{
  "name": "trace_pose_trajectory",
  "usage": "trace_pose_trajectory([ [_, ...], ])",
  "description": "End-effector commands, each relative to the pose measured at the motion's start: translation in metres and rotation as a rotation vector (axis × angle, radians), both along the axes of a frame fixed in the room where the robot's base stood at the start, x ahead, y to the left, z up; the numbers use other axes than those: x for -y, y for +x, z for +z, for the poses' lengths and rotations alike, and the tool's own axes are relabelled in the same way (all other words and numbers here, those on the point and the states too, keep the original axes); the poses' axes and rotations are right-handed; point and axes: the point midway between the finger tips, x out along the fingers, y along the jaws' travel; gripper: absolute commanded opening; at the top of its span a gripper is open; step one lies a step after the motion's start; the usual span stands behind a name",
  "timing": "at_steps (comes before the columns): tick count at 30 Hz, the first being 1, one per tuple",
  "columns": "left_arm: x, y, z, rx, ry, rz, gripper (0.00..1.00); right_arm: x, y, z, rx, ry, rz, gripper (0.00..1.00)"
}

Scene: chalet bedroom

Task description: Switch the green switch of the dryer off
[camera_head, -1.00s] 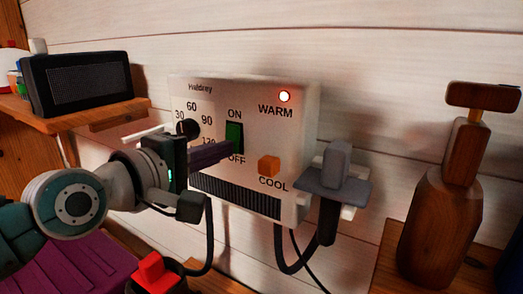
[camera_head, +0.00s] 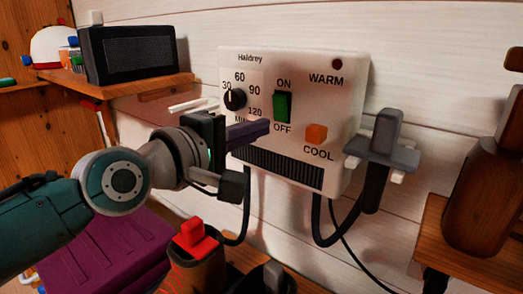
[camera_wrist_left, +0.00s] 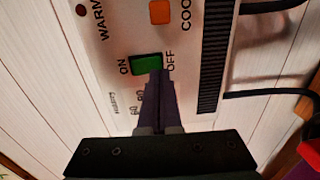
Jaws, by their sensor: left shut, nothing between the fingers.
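The white dryer (camera_head: 235,140) is mounted on the plank wall. Its green switch (camera_head: 282,107) sits between the ON and OFF labels, and it also shows in the left wrist view (camera_wrist_left: 146,64). The WARM lamp (camera_head: 337,64) is dark. My left gripper (camera_head: 266,128) is shut and empty, with its fingertips just beside the OFF end of the switch. In the left wrist view the fingertips (camera_wrist_left: 158,74) overlap the switch's edge; I cannot tell whether they touch it. My right gripper is not in view.
An orange COOL button (camera_head: 316,134) and a black dial (camera_head: 235,98) flank the switch. A grey dryer handpiece (camera_head: 382,150) hangs at right. A black radio (camera_head: 132,54) stands on a wooden shelf at left.

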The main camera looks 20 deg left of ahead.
Motion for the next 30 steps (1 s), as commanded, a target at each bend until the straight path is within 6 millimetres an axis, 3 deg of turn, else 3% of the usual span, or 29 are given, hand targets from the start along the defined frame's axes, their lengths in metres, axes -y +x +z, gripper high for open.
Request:
trace_pose_trajectory([
  [6, -0.017, -0.047, -0.009, -0.002, 0.002, 0.0, 0.0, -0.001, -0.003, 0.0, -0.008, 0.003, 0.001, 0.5],
  [12, -0.028, -0.078, -0.014, -0.001, 0.003, 0.0, 0.0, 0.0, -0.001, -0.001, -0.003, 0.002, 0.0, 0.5],
  [18, -0.033, -0.092, -0.014, 0.001, 0.0, 0.0, 0.0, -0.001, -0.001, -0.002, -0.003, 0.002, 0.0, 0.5],
  [30, -0.032, -0.095, -0.015, -0.003, 0.013, -0.006, 0.0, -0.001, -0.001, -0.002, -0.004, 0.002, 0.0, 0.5],
])
